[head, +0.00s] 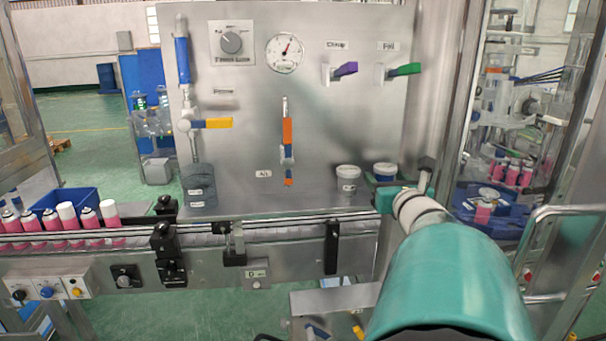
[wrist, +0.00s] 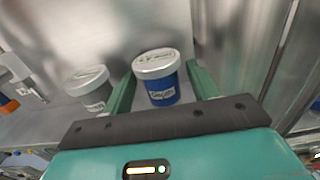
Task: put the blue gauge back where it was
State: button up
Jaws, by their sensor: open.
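A blue tub with a grey lid (wrist: 163,94) stands upright at the foot of the steel panel. Its white label is too blurred to read surely. In the head view this tub (head: 385,171) is partly hidden by my gripper (head: 401,184). In the wrist view my gripper (wrist: 160,75) is open, with one green finger on each side of the tub and a gap on both sides. A small blue item (head: 317,331) lies on a low bench at the bottom of the head view. I cannot tell which item is the gauge.
A grey tub (head: 348,180) stands just left of the blue one, close to my left finger; it also shows in the wrist view (wrist: 90,88). The steel panel (head: 330,120) rises behind. A conveyor (head: 210,237) runs in front. A metal post stands to the right.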

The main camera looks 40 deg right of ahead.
jog(key=v, duration=0.6)
jog(key=shift+s+a, duration=0.15)
jog(key=shift+s, duration=0.05)
